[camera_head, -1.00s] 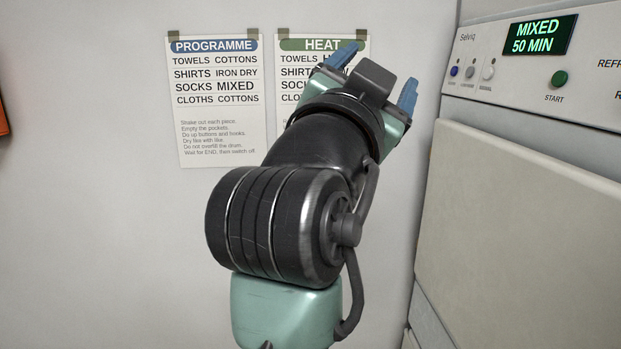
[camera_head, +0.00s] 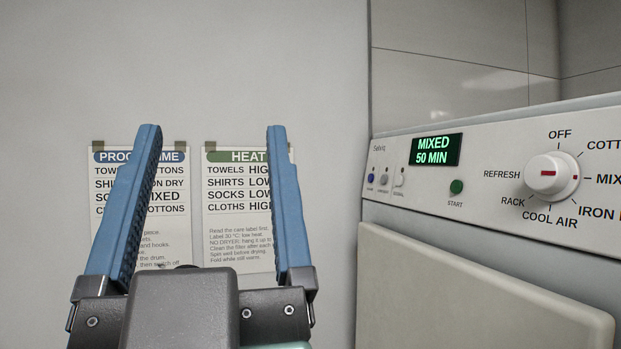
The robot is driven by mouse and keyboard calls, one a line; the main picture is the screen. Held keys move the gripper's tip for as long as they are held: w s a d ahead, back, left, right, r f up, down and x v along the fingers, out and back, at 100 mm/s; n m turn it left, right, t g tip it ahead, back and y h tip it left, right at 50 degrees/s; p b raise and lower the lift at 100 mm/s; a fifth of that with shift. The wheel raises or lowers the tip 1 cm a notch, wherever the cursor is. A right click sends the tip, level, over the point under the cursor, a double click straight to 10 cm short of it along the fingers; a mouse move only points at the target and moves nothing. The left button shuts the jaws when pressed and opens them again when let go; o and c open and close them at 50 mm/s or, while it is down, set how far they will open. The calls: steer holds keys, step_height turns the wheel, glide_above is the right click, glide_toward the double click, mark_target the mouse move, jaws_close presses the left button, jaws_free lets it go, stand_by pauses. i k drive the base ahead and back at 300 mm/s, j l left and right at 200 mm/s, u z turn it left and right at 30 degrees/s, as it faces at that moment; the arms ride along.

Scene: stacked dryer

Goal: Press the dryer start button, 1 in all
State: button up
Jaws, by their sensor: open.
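The green round start button (camera_head: 456,187) sits on the dryer's white control panel (camera_head: 480,212), above the label START. The lit display (camera_head: 435,150) up and left of it reads MIXED 50 MIN. My gripper (camera_head: 212,130) is open and empty, with two blue fingers pointing up. It is left of the dryer in the picture, in front of the wall posters, apart from the button. Nothing hides the button.
A white programme knob (camera_head: 551,175) with a red mark is right of the button, its right-hand mark toward MIX. Small blue, grey and white controls (camera_head: 384,179) are left of it. Two posters, PROGRAMME (camera_head: 170,220) and HEAT (camera_head: 240,245), hang on the wall.

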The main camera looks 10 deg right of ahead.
mark_target(456, 186)
steer(key=z, duration=0.9)
